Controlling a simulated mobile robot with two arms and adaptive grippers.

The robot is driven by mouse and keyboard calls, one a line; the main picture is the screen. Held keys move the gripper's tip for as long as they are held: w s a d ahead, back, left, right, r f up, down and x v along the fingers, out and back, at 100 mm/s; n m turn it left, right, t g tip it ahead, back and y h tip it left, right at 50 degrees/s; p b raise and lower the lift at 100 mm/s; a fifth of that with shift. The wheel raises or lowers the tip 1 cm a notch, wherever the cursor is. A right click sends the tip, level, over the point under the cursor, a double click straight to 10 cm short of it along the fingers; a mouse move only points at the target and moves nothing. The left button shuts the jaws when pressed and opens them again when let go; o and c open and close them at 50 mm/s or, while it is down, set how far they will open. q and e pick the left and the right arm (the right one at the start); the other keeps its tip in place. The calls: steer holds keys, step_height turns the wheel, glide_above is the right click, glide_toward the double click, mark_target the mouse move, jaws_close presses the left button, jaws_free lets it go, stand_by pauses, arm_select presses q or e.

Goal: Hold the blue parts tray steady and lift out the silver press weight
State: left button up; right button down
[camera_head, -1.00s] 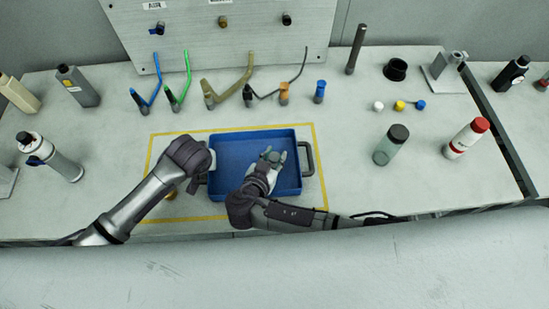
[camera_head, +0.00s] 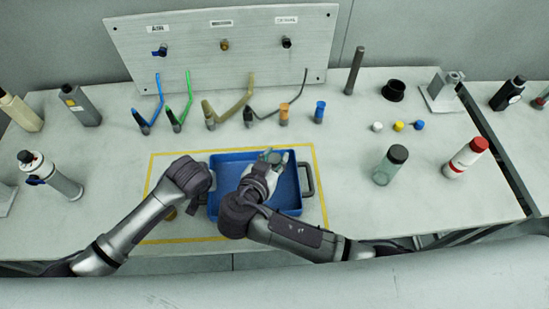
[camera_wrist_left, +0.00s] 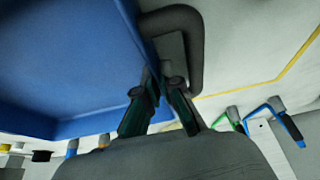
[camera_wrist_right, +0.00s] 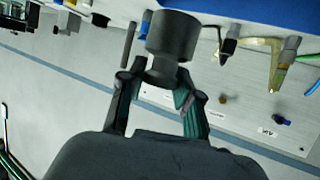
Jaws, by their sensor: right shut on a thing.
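The blue parts tray (camera_head: 236,156) lies inside a yellow taped outline, with a dark handle at each end. My right gripper (camera_head: 273,161) is over the tray and shut on the silver press weight (camera_wrist_right: 172,36). In the right wrist view the weight looks like a dark grey cylinder with a narrower neck, held at the neck between the fingertips. Its height above the tray floor is hard to judge. My left gripper (camera_wrist_left: 160,82) is at the tray's left end, its fingers closed at the handle (camera_wrist_left: 185,45) beside the blue wall. My left forearm partly hides that end in the head view.
Small caps (camera_head: 398,126) lie at back right.

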arm_select(q)
steer(key=o, duration=0.5)
steer(key=shift+r, duration=0.1)
steer(key=v, duration=1.1)
steer(key=shift+s+r, duration=0.25)
steer(key=shift+r, duration=0.1)
arm_select(e)
steer(key=shift+a, duration=0.1)
